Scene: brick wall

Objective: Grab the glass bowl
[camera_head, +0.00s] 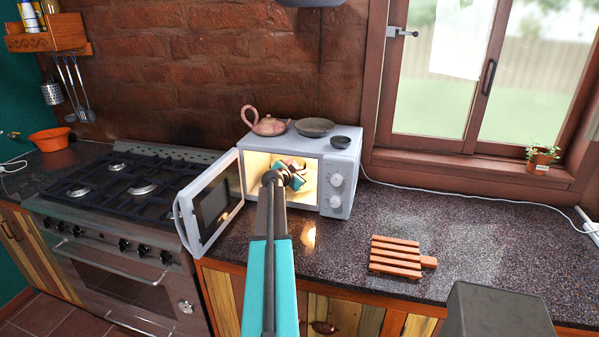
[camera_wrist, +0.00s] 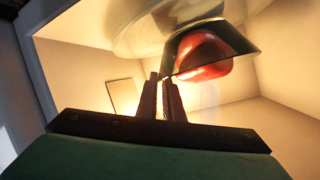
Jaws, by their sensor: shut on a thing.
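The glass bowl (camera_wrist: 238,40) is inside the open, lit microwave (camera_head: 338,168). In the wrist view it is a grey, see-through shape with something red (camera_wrist: 203,58) showing in or through it. My gripper (camera_head: 291,172) reaches into the microwave. In the wrist view its two fingers (camera_wrist: 164,82) are close together, shut on the bowl's near edge. In the head view my arm and gripper hide most of the bowl. A wide, clear round glass surface (camera_wrist: 140,30) shows at the top of the wrist view; whether it is a turntable plate is unclear.
The microwave door (camera_head: 212,205) stands open to the left. A teapot (camera_head: 265,124), a plate (camera_head: 315,127) and a small dark bowl (camera_head: 341,142) sit on top. A wooden rack (camera_head: 396,256) lies on the counter, which is otherwise clear to the right. A stove (camera_head: 125,190) is at left.

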